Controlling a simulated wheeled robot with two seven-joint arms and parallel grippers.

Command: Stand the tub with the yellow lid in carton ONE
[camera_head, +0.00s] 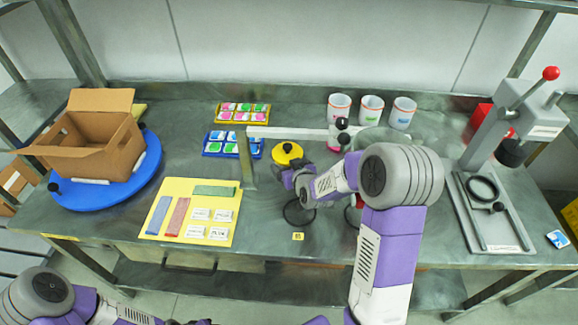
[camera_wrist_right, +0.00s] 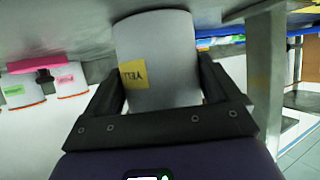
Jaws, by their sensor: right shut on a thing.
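The tub is grey-white with a yellow lid (camera_head: 287,150) that has a black knob, and it sits at mid-table in the head view. My right gripper (camera_head: 290,176) is shut on the tub. In the right wrist view the tub's grey body (camera_wrist_right: 160,50) with a yellow label is between the two fingers (camera_wrist_right: 160,100). I cannot tell whether the tub touches the table. An open brown carton (camera_head: 95,140) stands on a blue turntable (camera_head: 135,187) at the left; no number shows on it.
A grey post and bar (camera_head: 249,172) stand just left of the tub. A yellow board (camera_head: 190,240) with strips and cards lies between turntable and tub. Pod trays (camera_head: 222,151) and white cups (camera_head: 371,112) are behind. A lever press (camera_head: 490,130) stands right. Another carton (camera_head: 15,183) is far left.

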